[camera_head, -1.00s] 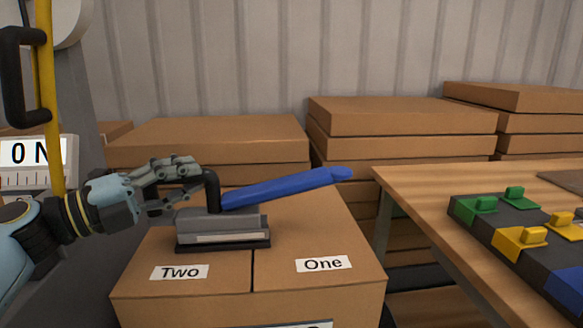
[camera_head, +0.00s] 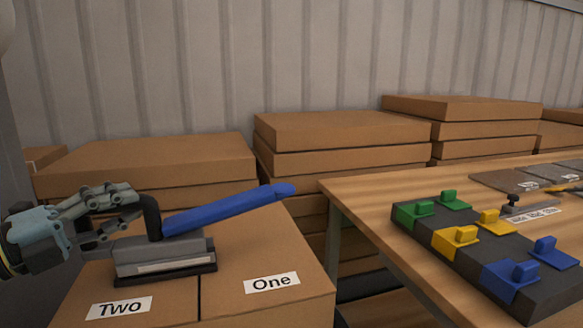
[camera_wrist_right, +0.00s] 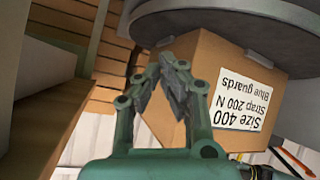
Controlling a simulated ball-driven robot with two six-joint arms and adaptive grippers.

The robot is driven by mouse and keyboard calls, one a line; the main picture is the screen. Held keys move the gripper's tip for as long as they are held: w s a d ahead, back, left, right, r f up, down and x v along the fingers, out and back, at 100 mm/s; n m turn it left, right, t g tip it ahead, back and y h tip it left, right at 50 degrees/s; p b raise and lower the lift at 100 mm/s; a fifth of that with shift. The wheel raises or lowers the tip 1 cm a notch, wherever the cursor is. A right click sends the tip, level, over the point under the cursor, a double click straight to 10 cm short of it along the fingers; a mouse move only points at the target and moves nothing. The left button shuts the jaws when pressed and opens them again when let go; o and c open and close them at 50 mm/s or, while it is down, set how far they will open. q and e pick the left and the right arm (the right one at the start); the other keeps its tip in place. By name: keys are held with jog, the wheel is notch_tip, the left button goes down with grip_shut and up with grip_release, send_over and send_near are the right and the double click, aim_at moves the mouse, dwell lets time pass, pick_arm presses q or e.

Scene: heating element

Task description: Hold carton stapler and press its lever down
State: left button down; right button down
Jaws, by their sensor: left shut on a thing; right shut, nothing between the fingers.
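The carton stapler has a grey body (camera_head: 160,254) on a dark base, a black upright handle (camera_head: 151,216) and a long blue lever (camera_head: 228,211) slanting up to the right. It stands on a cardboard carton (camera_head: 262,249) labelled "Two" and "One". My left gripper (camera_head: 135,214) comes in from the left and is shut on the black handle. The lever is raised, with nothing touching it. My right gripper (camera_wrist_right: 172,88) shows in the right wrist view, shut and empty, in front of a box. The right gripper is outside the head view.
A wooden table (camera_head: 360,200) on the right bears a dark block (camera_head: 452,266) with green, yellow and blue clips. Stacked flat cartons (camera_head: 340,130) line the wall.

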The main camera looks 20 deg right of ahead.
pick_arm(q)
jog(key=shift+f, duration=0.15)
pick_arm(e)
jog(key=w+r+n+g+y, duration=0.1)
jog(key=w+r+g+y, duration=0.15)
jog(key=w+r, duration=0.7)
jog(key=w+r+g+y, duration=0.1)
jog(key=w+r+y, duration=0.35)
jog(key=w, duration=0.75)
jog(key=w+a+r+n+g+y, duration=0.1)
jog(key=r+n+g+y, duration=0.1)
jog(key=r, duration=0.6)
jog(key=w+a+r+n+g+y, duration=0.1)
jog(key=a+r+n+g+y, duration=0.1)
jog(key=r+n, duration=0.3)
jog(key=w+a+r+n+g+y, duration=0.1)
jog(key=r+n+g+y, duration=0.1)
jog(key=r, duration=0.8)
jog(key=shift+w+a+r+n+g, duration=0.2)
jog(key=shift+a+r+n+g, duration=0.15)
jog(key=shift+n+g, duration=0.6)
